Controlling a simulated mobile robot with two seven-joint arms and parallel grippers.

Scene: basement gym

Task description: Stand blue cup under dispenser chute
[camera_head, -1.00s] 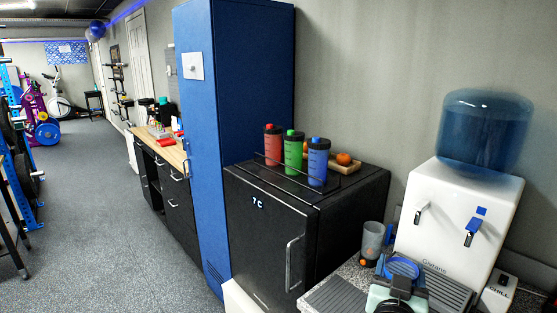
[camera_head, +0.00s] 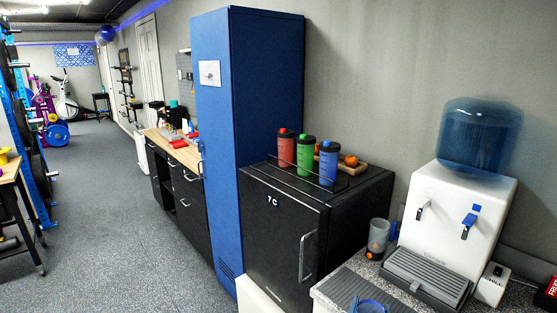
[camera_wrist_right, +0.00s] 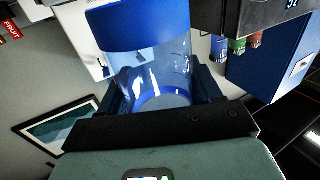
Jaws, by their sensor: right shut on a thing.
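The blue cup (camera_wrist_right: 160,70), clear with broad blue bands, fills the middle of the right wrist view. My right gripper (camera_wrist_right: 162,92) is shut on it, with a dark finger on each side. In the head view only the cup's blue rim (camera_head: 371,306) shows at the bottom edge, in front of the counter; most of the cup and the gripper are cut off. The white dispenser (camera_head: 457,220) has a dark tap and a blue tap (camera_head: 469,225) above a grey slatted drip tray (camera_head: 428,272). No cup stands on the tray. My left gripper is not in view.
A grey tumbler (camera_head: 378,236) stands on the counter left of the drip tray. A small white box (camera_head: 492,285) is right of it. A ribbed grey mat (camera_head: 350,290) lies in front. Red, green and blue bottles (camera_head: 328,164) stand on the black fridge (camera_head: 285,235).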

